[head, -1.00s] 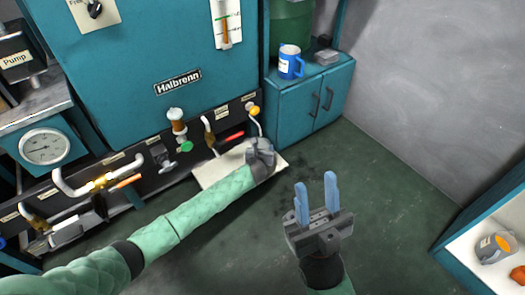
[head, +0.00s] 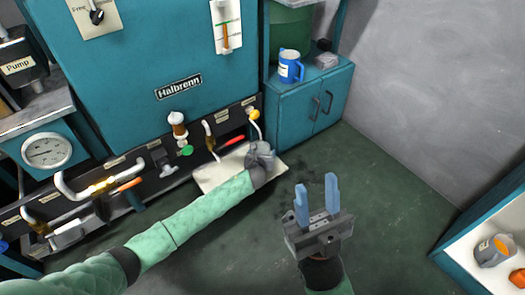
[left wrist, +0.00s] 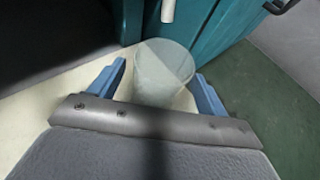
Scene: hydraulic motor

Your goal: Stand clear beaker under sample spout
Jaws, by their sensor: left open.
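The clear beaker (left wrist: 163,72) stands upright on a pale mat in the left wrist view, between the two blue fingers of my left gripper (left wrist: 159,74). The fingers are apart, with small gaps beside the beaker. In the head view my left gripper (head: 261,156) is at the mat's right side and hides the beaker. The sample spout (head: 257,126) hangs from a yellow-knobbed valve just above. Its white tip (left wrist: 168,10) shows above and beyond the beaker's rim; exact alignment is hard to tell. My right gripper (head: 317,200) is open and empty over the floor.
The pale mat (head: 212,177) lies in front of the teal Halbrenn unit (head: 150,50). A teal cabinet (head: 300,112) with a blue mug (head: 290,68) stands right of the spout. A shelf with a grey jug (head: 492,250) is at far right. Green floor between is clear.

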